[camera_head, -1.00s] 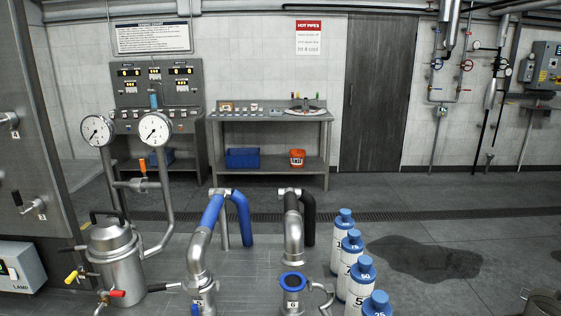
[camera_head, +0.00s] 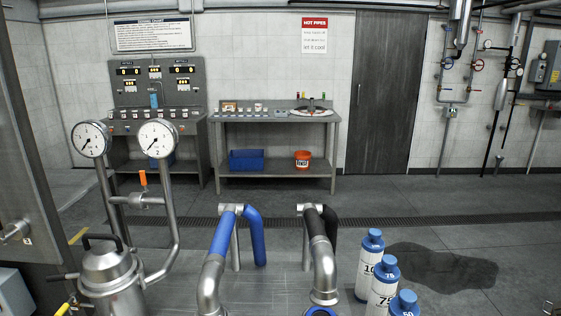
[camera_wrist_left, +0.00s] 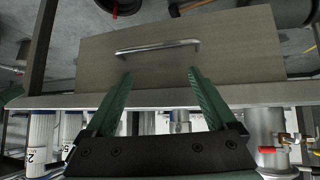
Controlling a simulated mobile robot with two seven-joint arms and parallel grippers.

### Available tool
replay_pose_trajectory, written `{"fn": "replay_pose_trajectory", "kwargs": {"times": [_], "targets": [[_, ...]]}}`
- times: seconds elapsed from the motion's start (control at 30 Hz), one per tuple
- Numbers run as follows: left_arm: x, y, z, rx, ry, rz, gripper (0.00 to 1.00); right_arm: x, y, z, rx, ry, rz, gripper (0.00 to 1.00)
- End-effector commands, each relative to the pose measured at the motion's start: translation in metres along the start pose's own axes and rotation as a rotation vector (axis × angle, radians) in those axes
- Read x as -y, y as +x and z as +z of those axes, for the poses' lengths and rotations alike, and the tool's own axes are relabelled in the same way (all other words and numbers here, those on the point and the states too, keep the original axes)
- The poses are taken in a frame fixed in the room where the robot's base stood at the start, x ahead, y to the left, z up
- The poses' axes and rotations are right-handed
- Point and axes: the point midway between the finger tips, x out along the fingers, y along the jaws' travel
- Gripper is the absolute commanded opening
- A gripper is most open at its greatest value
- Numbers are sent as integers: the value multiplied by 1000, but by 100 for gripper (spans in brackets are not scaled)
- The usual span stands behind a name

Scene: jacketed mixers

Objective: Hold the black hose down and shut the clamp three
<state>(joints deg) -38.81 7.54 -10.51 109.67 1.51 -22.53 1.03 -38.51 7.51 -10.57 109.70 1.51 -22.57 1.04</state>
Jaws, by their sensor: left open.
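The black hose (camera_head: 320,221) stands on the floor right of centre in the head view. It arches over a steel support and meets a steel elbow (camera_head: 323,268). A blue-rimmed port (camera_head: 321,312) lies under the elbow, cut by the bottom edge; whether they touch cannot be told. No clamp marked three can be made out. My left gripper (camera_wrist_left: 158,72) shows only in the left wrist view, with its green fingers apart and nothing between them. Beyond its fingertips is a panel (camera_wrist_left: 240,50) with a metal bar handle (camera_wrist_left: 158,47). My right gripper is in neither view.
A blue hose (camera_head: 222,235) stands left of the black one. Several blue-capped white bottles (camera_head: 368,268) stand to the right, by a dark floor patch (camera_head: 440,268). A steel vessel (camera_head: 108,275) with gauges is at left. A bench (camera_head: 275,118) stands behind.

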Motion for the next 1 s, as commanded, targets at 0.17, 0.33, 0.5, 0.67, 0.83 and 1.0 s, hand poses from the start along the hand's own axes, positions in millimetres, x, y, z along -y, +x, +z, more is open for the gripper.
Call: {"fn": "replay_pose_trajectory", "kwargs": {"times": [0.17,0.33,0.5,0.67,0.83,1.0], "targets": [[0,0,-1,-2,1,-1,90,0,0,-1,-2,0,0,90],[0,0,0,1,1,0,90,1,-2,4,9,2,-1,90],[-2,-1,2,6,-2,2,90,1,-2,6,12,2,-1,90],[-2,-8,-6,4,-2,2,90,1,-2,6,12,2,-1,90],[-2,-17,-17,2,-1,1,90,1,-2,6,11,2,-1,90],[-3,-26,-27,3,-1,1,90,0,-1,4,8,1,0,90]]}}
